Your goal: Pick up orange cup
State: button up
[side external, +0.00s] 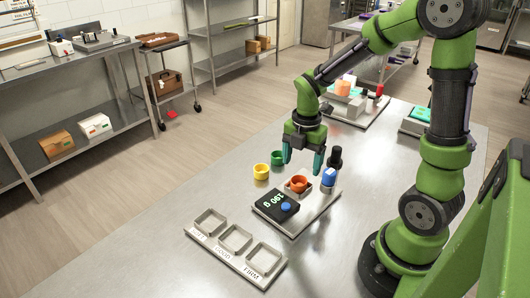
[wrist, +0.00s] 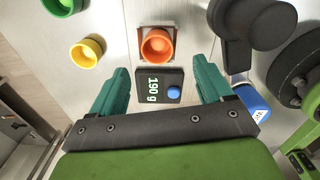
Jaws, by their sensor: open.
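The orange cup (side external: 298,184) stands upright on a small square pad at the back of a scale unit. In the wrist view the orange cup (wrist: 156,46) looks empty and sits ahead of my fingers, near the picture's middle. My gripper (side external: 302,162) is open and empty, pointing down above the cup area. In the wrist view the fingers of my gripper (wrist: 160,75) are spread wide, with the scale's display between them and the cup beyond. No finger visibly touches the cup.
A yellow cup (side external: 261,172) and a green cup (side external: 277,157) stand left of the orange one. The black display (side external: 276,205) reads 190 g. A labelled three-compartment tray (side external: 235,258) lies in front.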

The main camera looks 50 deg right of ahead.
aim_at(300, 176)
jog(key=shift+w+d+f, duration=0.1)
jog(key=shift+f, duration=1.45)
jog(key=shift+w+f, duration=0.1)
jog(key=shift+f, duration=1.4)
jog(key=shift+c, duration=0.4)
grip_shut()
